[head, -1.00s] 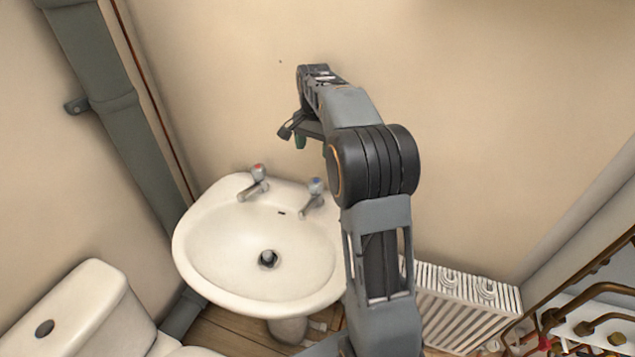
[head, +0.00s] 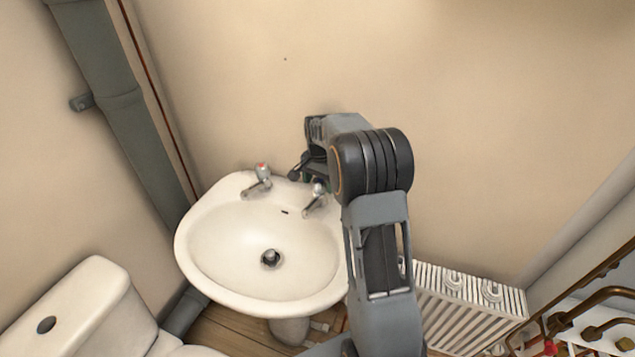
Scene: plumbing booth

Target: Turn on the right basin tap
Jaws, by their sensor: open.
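The white basin (head: 208,240) stands against the wall with two chrome taps on its back rim. The right basin tap (head: 313,207) has its spout showing, pointing down and left into the bowl; its top is largely hidden behind my gripper. The left tap (head: 262,178) has a red mark on top. My gripper (head: 306,178) is open, low over the right tap's top. One dark finger shows just left of the tap top; the other is mostly hidden by the arm. I cannot tell whether the fingers touch the tap. No water shows.
A toilet cistern (head: 85,305) stands at the lower left. A grey soil pipe (head: 125,120) runs down the left corner. A white radiator (head: 455,308) is right of the basin, with copper pipes (head: 600,300) beyond. The wall above the taps is clear.

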